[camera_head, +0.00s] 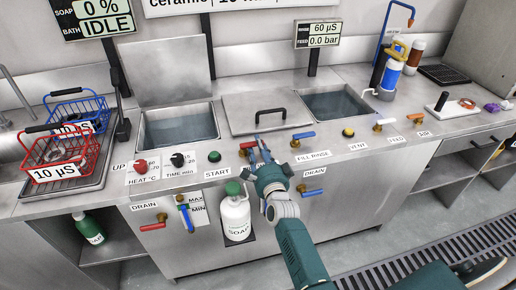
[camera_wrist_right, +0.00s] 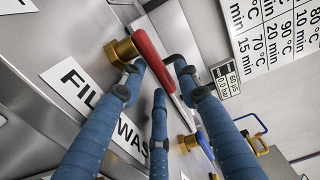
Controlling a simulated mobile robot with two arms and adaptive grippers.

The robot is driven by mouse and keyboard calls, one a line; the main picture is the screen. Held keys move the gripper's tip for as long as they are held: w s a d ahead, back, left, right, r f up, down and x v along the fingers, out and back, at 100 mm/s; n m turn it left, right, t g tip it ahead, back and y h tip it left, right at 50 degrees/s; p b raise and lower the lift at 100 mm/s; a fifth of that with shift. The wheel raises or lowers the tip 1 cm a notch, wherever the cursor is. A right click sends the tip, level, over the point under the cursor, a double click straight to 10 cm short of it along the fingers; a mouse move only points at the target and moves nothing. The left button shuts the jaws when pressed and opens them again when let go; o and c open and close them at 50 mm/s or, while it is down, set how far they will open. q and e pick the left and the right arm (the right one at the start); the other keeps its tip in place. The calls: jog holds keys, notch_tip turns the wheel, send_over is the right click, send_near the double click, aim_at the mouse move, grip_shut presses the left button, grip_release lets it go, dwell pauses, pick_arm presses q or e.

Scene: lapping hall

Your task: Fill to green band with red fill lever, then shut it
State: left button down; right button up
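The red fill lever (camera_head: 247,146) sits on a brass valve at the front top edge of the wash tank, by the label reading FILL WASH in the right wrist view. There its red handle (camera_wrist_right: 150,60) slants from the brass valve down to the right. My right gripper (camera_head: 262,150) is at the lever, with blue fingers (camera_wrist_right: 158,75) spread on both sides of the handle; contact is unclear. The MAX/MIN level gauge (camera_head: 187,212) is on the tank front; its green band is too small to make out. The left basin (camera_head: 180,127) holds water. My left gripper is out of view.
A blue rinse fill lever (camera_head: 303,136) is close to the right. A lid with a black handle (camera_head: 268,110) lies behind the gripper. A soap bottle (camera_head: 236,217) stands below. Red drain lever (camera_head: 152,227) and blue drain lever (camera_head: 313,193) are on the front. The display (camera_head: 98,14) reads 0% and IDLE.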

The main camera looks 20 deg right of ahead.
jog(key=shift+s, duration=0.15)
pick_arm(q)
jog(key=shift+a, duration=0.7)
pick_arm(e)
jog(key=s+a, duration=0.2)
jog(key=s, duration=0.9)
jog(key=shift+s, duration=0.35)
jog(key=shift+d, duration=0.1)
